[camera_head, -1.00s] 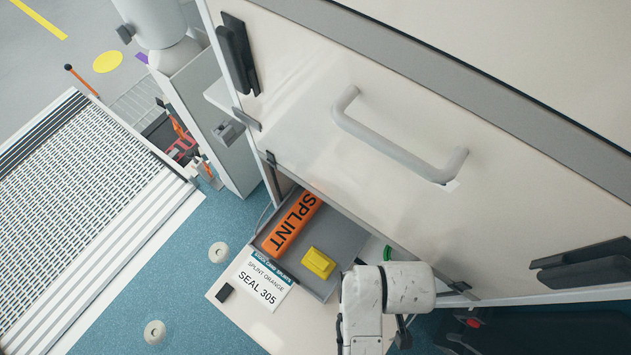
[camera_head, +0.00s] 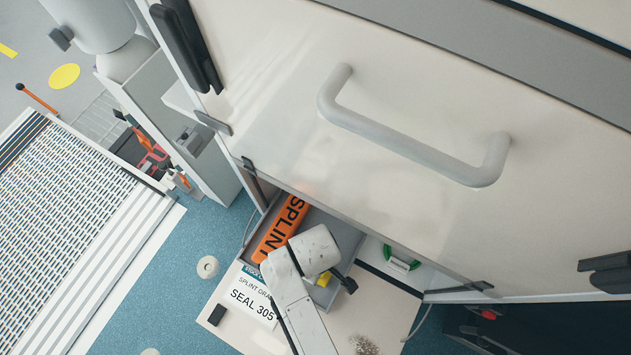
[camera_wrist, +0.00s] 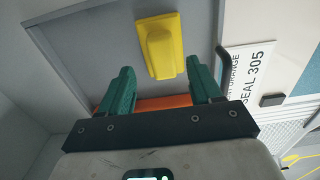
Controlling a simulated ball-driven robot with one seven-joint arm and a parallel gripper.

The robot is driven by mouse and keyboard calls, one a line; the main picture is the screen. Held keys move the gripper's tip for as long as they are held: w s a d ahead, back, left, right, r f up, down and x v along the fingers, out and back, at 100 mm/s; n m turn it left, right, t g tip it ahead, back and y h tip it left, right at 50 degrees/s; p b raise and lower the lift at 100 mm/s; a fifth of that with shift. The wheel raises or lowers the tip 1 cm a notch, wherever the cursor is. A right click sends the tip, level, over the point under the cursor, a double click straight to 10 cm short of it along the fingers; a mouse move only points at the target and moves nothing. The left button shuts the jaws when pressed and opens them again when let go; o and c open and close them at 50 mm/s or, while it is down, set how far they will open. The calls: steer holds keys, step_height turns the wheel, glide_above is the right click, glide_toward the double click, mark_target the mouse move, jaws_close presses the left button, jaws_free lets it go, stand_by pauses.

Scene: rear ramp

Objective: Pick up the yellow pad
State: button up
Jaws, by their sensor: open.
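The yellow pad (camera_wrist: 161,46) lies flat in the grey tray (camera_wrist: 96,30), in the wrist view just beyond the space between my fingertips. My gripper (camera_wrist: 158,82) is open and empty, with its two green fingers apart. In the head view only a small edge of the yellow pad (camera_head: 324,279) shows, as my arm covers the rest. The grey tray (camera_head: 345,237) sits in the opening below the large panel.
An orange splint pack (camera_head: 281,228) lies in the same tray, beside the pad. A label card reading SEAL 305 (camera_head: 252,300) lies in front of the tray. The panel with a grey handle (camera_head: 410,135) overhangs it. A green object (camera_head: 399,262) is right of the tray.

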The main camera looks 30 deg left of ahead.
step_height(320, 180, down, 4)
steer(key=shift+s+d+f+b, duration=0.1)
steer(key=shift+s+f+b, duration=0.1)
steer(key=shift+b, duration=0.55)
steer(key=shift+c, duration=0.5)
steer(key=c, duration=0.9)
steer(key=shift+r, duration=0.1)
steer(key=shift+c, duration=0.2)
steer(key=shift+r, duration=0.3)
steer(key=r, duration=0.1)
steer(key=r+p, duration=0.1)
steer(key=r, duration=0.1)
steer(key=shift+s+a+r+p, duration=0.25)
steer(key=shift+p, duration=0.15)
steer(key=s+a+r+p, duration=0.3)
steer(key=s+a+r, duration=0.5)
steer(key=s, duration=0.2)
steer(key=shift+s+a+r, duration=0.15)
steer(key=shift+a+r, duration=0.05)
steer(key=shift+r, duration=0.2)
